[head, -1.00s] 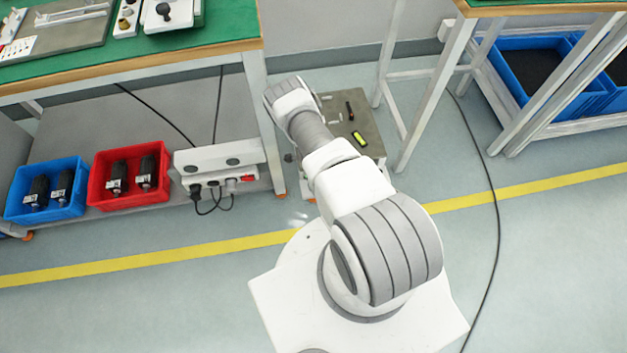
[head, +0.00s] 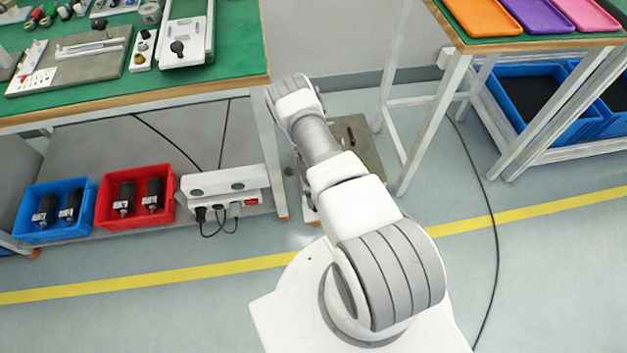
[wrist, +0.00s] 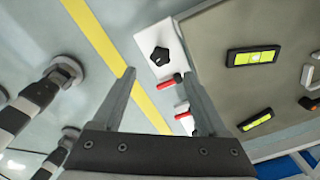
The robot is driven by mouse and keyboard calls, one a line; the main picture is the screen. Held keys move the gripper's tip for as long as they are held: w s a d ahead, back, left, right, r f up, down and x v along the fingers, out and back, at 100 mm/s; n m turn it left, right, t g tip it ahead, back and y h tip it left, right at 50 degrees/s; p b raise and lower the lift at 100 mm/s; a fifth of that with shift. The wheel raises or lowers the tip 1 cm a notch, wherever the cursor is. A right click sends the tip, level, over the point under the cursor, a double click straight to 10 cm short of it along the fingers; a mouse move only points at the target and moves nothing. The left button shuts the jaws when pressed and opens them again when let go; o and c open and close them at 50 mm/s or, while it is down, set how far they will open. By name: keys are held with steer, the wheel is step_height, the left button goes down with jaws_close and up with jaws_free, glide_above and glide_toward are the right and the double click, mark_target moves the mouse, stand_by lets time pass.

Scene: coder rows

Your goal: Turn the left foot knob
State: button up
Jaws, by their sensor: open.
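A black lobed knob (wrist: 159,59) sits on a white bracket beside a grey plate (wrist: 215,60) in the wrist view. Whether it is the left foot knob I cannot tell for sure. My gripper (wrist: 158,73) is open and empty, and its two fingertips appear either side of the knob's lower edge. Whether they are level with the knob is unclear. In the head view the plate (head: 366,152) stands low near the floor behind my arm. My gripper and most of the knob area are hidden there.
Red-tipped parts (wrist: 170,81) lie on the white bracket between the fingers. Two yellow levels (wrist: 253,57) rest on the plate. A green bench (head: 215,75) stands left and a tray table (head: 520,40) right. Blue (head: 55,232) and red (head: 135,222) bins sit below the bench.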

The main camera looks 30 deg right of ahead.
step_height(320, 180, up, 10)
steer(key=p, duration=0.2)
steer(key=shift+a+f+p, duration=0.2)
steer(key=shift+f+p, duration=0.05)
steer(key=shift+p, duration=0.1)
